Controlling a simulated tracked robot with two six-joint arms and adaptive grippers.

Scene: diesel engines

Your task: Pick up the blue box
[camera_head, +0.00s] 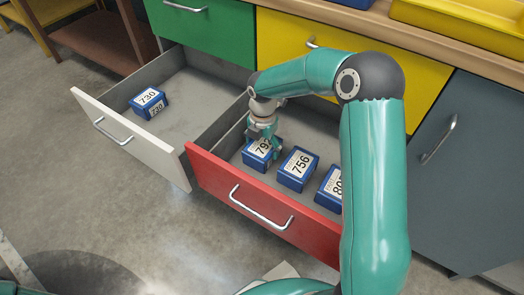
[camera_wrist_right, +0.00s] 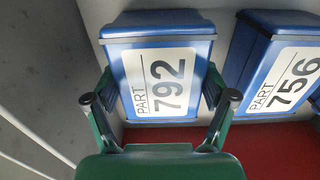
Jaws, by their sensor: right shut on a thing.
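Several blue boxes with white number labels lie in the open drawers. The box marked 792 (camera_head: 256,155) is in the red-fronted drawer (camera_head: 262,207), at its left end. My right gripper (camera_head: 266,140) reaches down onto it from above. In the right wrist view the green fingers (camera_wrist_right: 160,100) are shut on the two sides of box 792 (camera_wrist_right: 160,65). I cannot tell whether the box is clear of the drawer floor. My left gripper is not in view.
Box 756 (camera_head: 298,169) stands close to the right, and another box (camera_head: 330,188) is partly behind my right arm. Box 730 (camera_head: 150,102) sits in the white-fronted drawer (camera_head: 128,140). A yellow tray (camera_head: 470,28) is on the wooden counter.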

